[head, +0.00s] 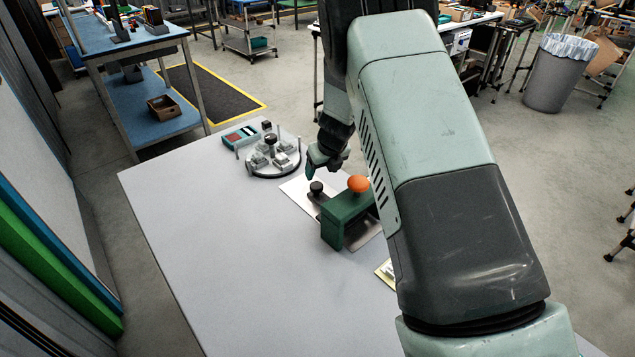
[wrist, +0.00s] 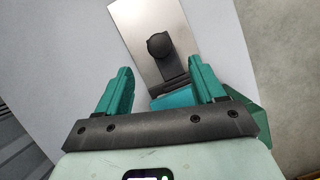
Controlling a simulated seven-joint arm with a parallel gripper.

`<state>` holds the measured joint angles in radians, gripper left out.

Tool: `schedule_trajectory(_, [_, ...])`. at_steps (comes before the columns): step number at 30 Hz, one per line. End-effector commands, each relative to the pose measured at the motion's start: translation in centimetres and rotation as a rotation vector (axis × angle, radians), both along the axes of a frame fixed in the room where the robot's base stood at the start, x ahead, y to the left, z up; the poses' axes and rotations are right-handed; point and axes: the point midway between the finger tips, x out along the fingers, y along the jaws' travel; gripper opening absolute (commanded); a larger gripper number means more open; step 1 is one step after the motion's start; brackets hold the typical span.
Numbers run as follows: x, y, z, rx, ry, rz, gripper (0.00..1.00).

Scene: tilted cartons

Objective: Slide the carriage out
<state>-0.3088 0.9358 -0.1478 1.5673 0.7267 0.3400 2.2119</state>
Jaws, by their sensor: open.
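A green block-shaped housing (head: 346,222) with an orange knob (head: 359,184) on top stands on a bright metal plate (head: 297,189). A dark strip, apparently the carriage (wrist: 174,71), lies on the plate, its inner end at the housing. A black knob (head: 316,187) stands on the strip; it also shows in the wrist view (wrist: 160,46). My gripper (head: 313,170) is above the plate near the black knob. In the wrist view my gripper (wrist: 158,72) is open, and the knob appears beyond the gap between its teal fingertips. Nothing is held. My arm partly hides the housing's right side.
A round grey fixture (head: 273,160) with several posts and a teal-red box (head: 240,135) stand at the table's far end. A pale yellowish item (head: 386,272) is partly hidden by my arm. The grey table (head: 220,260) is clear at left and front.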

Motion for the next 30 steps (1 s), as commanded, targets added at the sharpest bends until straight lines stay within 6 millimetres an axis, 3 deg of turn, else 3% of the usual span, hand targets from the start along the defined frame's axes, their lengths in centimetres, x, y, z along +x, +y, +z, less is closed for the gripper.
schedule_trajectory(6, [1.4, 0.9, -4.2, -0.001, 0.003, 0.003, 0.69])
schedule_trajectory(12, [2.3, 1.4, -6.6, -0.001, 0.001, 0.004, 0.69])
schedule_trajectory(24, [2.6, 1.6, -7.3, -0.001, 0.001, 0.004, 0.69])
schedule_trajectory(25, [2.6, 1.6, -7.3, 0.0, 0.001, 0.004, 0.67])
schedule_trajectory(30, [2.6, 1.6, -7.3, 0.0, 0.001, 0.004, 0.41])
